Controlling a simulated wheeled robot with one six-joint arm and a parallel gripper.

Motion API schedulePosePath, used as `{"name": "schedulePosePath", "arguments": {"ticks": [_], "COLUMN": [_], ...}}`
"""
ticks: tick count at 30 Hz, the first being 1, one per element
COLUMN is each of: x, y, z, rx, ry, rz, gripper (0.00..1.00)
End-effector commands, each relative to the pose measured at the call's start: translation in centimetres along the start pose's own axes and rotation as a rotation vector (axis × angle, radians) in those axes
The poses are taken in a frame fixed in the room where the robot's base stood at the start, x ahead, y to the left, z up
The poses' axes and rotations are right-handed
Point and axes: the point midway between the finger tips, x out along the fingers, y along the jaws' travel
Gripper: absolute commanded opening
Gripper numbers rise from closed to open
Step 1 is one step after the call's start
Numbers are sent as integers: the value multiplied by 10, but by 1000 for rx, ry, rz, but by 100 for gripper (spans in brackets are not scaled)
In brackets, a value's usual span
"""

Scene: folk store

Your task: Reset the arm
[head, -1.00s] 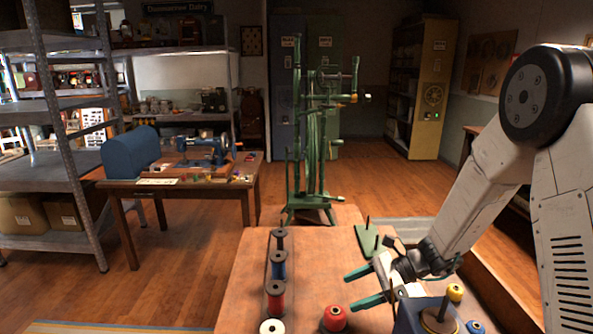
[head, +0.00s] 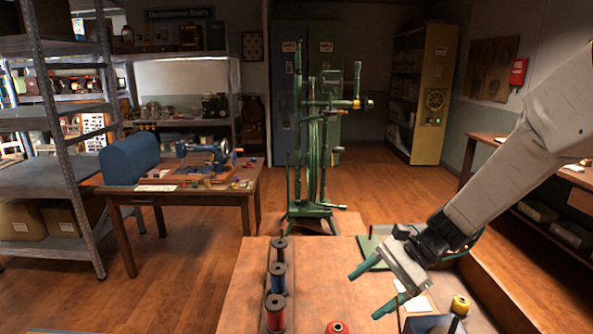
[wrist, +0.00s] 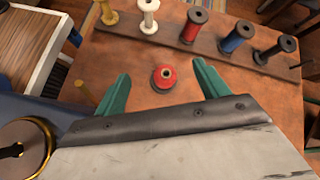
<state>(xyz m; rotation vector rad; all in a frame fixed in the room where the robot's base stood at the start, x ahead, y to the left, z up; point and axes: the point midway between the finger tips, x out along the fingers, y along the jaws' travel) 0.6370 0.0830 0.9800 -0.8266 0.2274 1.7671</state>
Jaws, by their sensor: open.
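My gripper (head: 378,288) is open and empty, with its two green fingers apart above the table at the lower right of the head view. In the wrist view my gripper (wrist: 160,88) shows its green fingers on either side of a red spool (wrist: 163,76). That spool stands on the table below and beyond the fingers, apart from them. The red spool (head: 337,327) is cut by the bottom edge in the head view.
The wooden table (head: 315,270) bears a spool rack (wrist: 180,45) with several spools. A blue device (head: 425,325) with a yellow-topped post stands at the right. A green winding machine (head: 312,150) stands behind. Open floor lies left of the table.

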Motion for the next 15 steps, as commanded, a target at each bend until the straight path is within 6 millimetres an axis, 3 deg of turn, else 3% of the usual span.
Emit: {"name": "schedulePosePath", "arguments": {"ticks": [6, 15], "x": [-34, -76], "y": [43, 115], "z": [52, 97], "rx": [-287, -657], "ry": [138, 364], "rz": [125, 334], "gripper": [73, 73]}}
